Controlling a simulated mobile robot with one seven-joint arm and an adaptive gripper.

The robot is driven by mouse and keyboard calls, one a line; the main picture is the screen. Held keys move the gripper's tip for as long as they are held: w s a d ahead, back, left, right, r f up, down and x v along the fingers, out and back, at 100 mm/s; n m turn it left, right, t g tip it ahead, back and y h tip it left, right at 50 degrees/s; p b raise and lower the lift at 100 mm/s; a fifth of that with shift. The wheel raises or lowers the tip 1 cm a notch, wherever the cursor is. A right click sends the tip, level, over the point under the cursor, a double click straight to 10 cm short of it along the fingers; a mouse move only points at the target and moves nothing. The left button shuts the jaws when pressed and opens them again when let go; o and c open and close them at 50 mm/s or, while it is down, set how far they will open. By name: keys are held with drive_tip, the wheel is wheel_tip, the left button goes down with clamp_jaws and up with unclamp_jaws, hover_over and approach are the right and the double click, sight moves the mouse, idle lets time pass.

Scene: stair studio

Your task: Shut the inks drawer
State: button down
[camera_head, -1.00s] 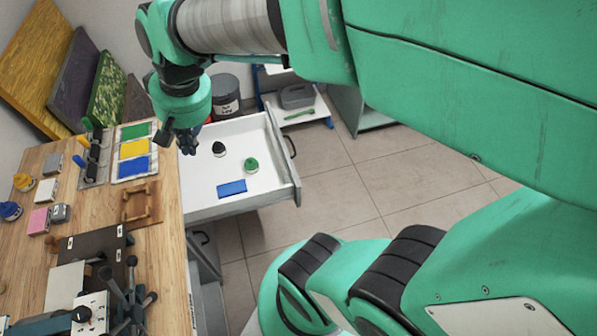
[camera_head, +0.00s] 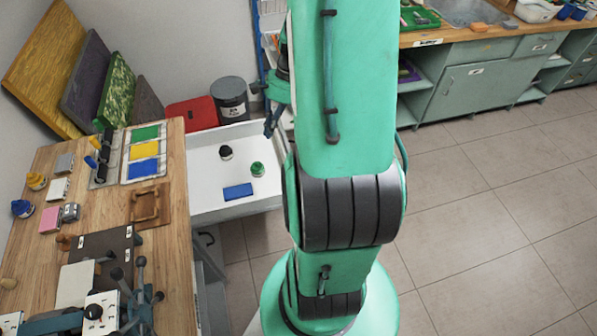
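The white drawer (camera_head: 209,177) is pulled out from the right side of the wooden workbench (camera_head: 60,160). It holds a black-topped bottle (camera_head: 227,152), a green bottle (camera_head: 257,169) and a flat blue block (camera_head: 238,191). Its front panel and handle are mostly hidden behind my arm. My gripper (camera_head: 270,124) is dark and small in view, near the drawer's far right corner and seemingly apart from the drawer. Whether its fingers are open or shut cannot be made out.
A grey bucket (camera_head: 229,100) and a red box (camera_head: 192,114) stand behind the drawer. A cabinet with a sink counter (camera_head: 480,75) lines the back right. Tiled floor (camera_head: 480,210) to the right is clear.

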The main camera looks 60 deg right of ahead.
drive_tip(key=s+d+f+m+t+y+p, duration=0.1)
drive_tip(key=s+d+f+m+t, duration=0.1)
drive_tip(key=s+d+f+m, duration=0.3)
drive_tip(key=s+d+f+m+t+y+p, duration=0.1)
drive_tip(key=s+d+f+m+t, duration=0.1)
drive_tip(key=s+d+f+m, duration=0.3)
drive_tip(key=s+d+f, duration=0.4)
drive_tip(key=s+f, duration=0.5)
drive_tip(key=f, duration=0.4)
drive_tip(key=shift+s+m+t, duration=0.3)
drive_tip(key=shift+m, duration=0.1)
drive_tip(key=shift+w+a+f, duration=0.1)
drive_tip(key=w+a+r+b+x, duration=0.1)
drive_tip(key=r+x, duration=0.1)
drive_tip(key=x, duration=1)
drive_tip(key=shift+w+a+f+b, duration=0.15)
drive_tip(key=shift+w+a+b, duration=0.15)
drive_tip(key=shift+a+b, duration=0.1)
